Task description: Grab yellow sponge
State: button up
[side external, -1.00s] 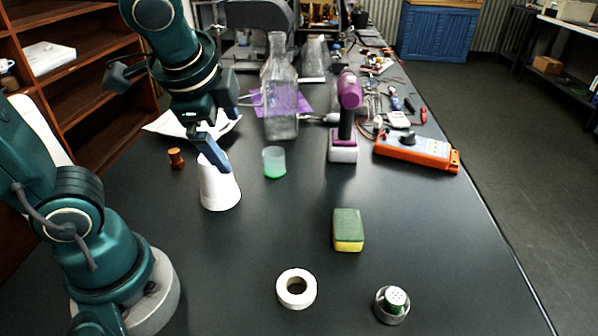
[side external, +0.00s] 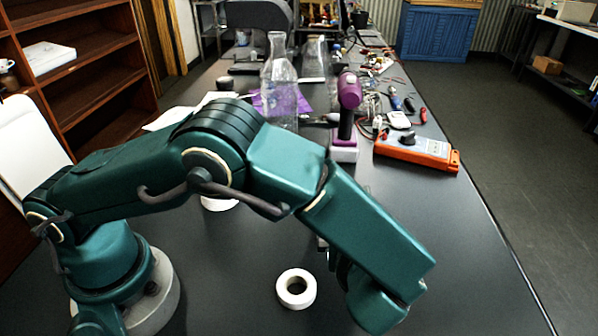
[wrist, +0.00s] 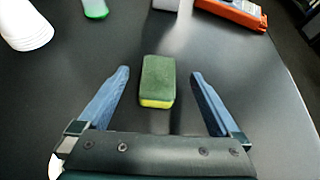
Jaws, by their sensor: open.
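The yellow sponge (wrist: 157,82) has a dark green scouring top and a yellow body. It lies flat on the black table in the wrist view. My gripper (wrist: 157,78) is open, with its two blue fingers apart on either side of the sponge in that view. No contact between the fingers and the sponge shows, and the height of the fingers above the table is hard to tell. In the side external view my arm hides the sponge and most of my gripper.
A white tape roll (side external: 296,289) lies on the table near my arm. White stacked cups (wrist: 25,24) and a green-bottomed cup (wrist: 95,8) stand at upper left in the wrist view. An orange multimeter (side external: 417,150) and purple tool (side external: 348,105) are farther back.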

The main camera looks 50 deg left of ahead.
jog(key=shift+s+d+f+m, duration=0.15)
jog(key=shift+s+f, duration=0.05)
jog(key=shift+f, duration=0.15)
jog(key=shift+s+d+f+m, duration=0.1)
jog(key=shift+s+f+m, duration=0.1)
jog(key=shift+f, duration=0.15)
jog(key=shift+x, duration=2.35)
jog(key=shift+w, duration=0.1)
jog(key=shift+r, duration=0.1)
jog(key=c, duration=1.4)
